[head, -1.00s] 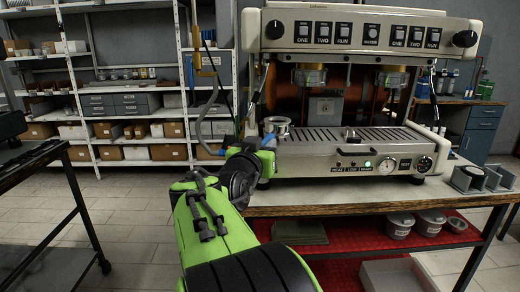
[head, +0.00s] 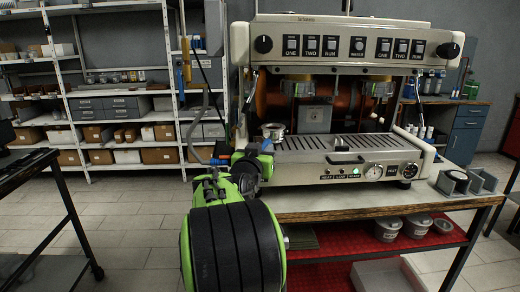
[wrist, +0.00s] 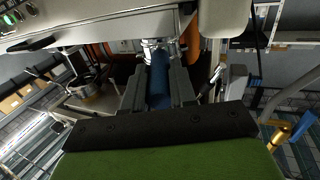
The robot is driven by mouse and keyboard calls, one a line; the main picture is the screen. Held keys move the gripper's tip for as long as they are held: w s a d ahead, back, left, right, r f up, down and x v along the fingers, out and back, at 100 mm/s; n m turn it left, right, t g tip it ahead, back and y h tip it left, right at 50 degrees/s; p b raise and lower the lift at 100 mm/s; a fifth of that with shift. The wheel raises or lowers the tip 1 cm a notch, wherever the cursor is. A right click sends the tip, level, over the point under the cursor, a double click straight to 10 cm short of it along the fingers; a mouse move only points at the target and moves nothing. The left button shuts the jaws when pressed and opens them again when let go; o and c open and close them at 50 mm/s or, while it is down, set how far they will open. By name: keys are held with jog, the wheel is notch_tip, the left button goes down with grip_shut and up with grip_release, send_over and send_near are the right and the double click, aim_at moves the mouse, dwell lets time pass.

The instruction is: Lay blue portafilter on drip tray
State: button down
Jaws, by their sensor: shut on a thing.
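The blue portafilter is in my gripper (wrist: 158,88), which is shut on its blue handle (wrist: 158,82). The handle lies between the two dark fingers, with the metal head beyond the fingertips. In the head view its metal basket (head: 272,130) shows at the left end of the drip tray (head: 325,146), above a bit of blue handle (head: 266,146). My arm hides most of the gripper there. The drip tray is a slotted grey surface at the front of the espresso machine. I cannot tell whether the basket touches it.
The machine's two group heads (head: 299,86) hang over the tray. Grey holders (head: 468,182) stand on the bench at right. A hose with a yellow fitting (head: 186,65) hangs at left.

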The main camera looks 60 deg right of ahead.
jog(key=shift+w+d+f+p, duration=0.1)
jog(key=shift+d+p, duration=0.2)
jog(key=shift+d, duration=0.2)
jog(key=shift+w+d+f+p, duration=0.1)
jog(key=shift+d+p, duration=0.15)
jog(key=shift+d, duration=0.25)
jog(key=shift+d+f+b, duration=0.15)
jog(key=shift+f+b, duration=0.25)
jog(key=shift+b, duration=0.1)
jog(key=c, duration=0.8)
grip_release()
jog(key=shift+c, duration=0.2)
jog(key=shift+f, duration=0.15)
jog(key=s+a, duration=0.1)
jog(key=a, duration=0.4)
jog(key=s+a+b, duration=0.1)
jog(key=a, duration=0.4)
jog(key=s+a, duration=0.1)
jog(key=a, duration=0.4)
jog(key=shift+a+r+b, duration=0.25)
jog(key=shift+a+b, duration=0.1)
jog(key=shift+b, duration=0.05)
